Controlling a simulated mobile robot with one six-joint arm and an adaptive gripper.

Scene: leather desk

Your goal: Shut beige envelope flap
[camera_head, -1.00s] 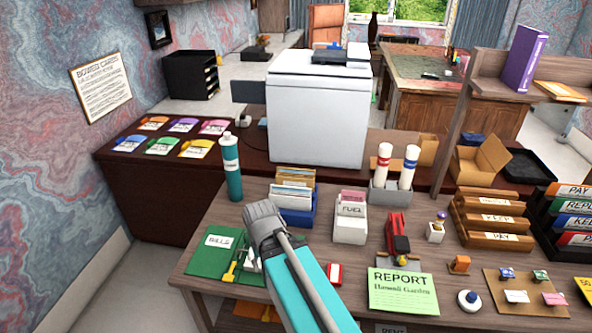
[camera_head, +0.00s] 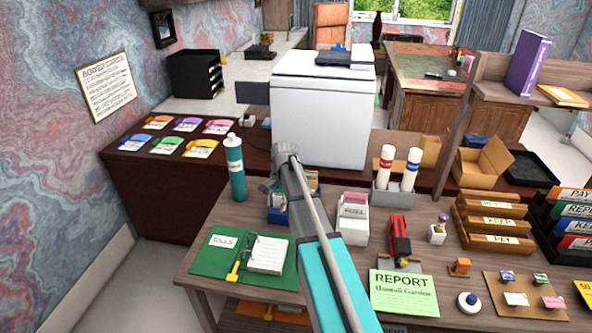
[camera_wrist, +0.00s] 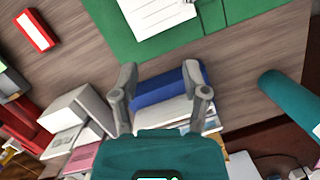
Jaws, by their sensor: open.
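The blue holder (camera_head: 278,213) stands on the desk, partly hidden behind my arm. Beige and white envelopes or papers (camera_head: 312,183) stick up from it. In the wrist view the blue holder (camera_wrist: 170,88) lies between and just beyond my fingers, with pale envelope edges (camera_wrist: 172,112) below it. I cannot make out a beige envelope flap or tell whether one is raised. My gripper (camera_head: 285,152) is above the holder in the head view. In the wrist view my gripper (camera_wrist: 158,76) has its two fingers spread, with nothing held. Contact with the envelopes cannot be told.
A teal bottle (camera_head: 236,170) stands left of the holder. A white card box (camera_head: 352,220) stands close on its right. A green folder (camera_head: 215,262) with a white pad lies in front. A red stapler-like tool (camera_head: 399,238) is further right.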

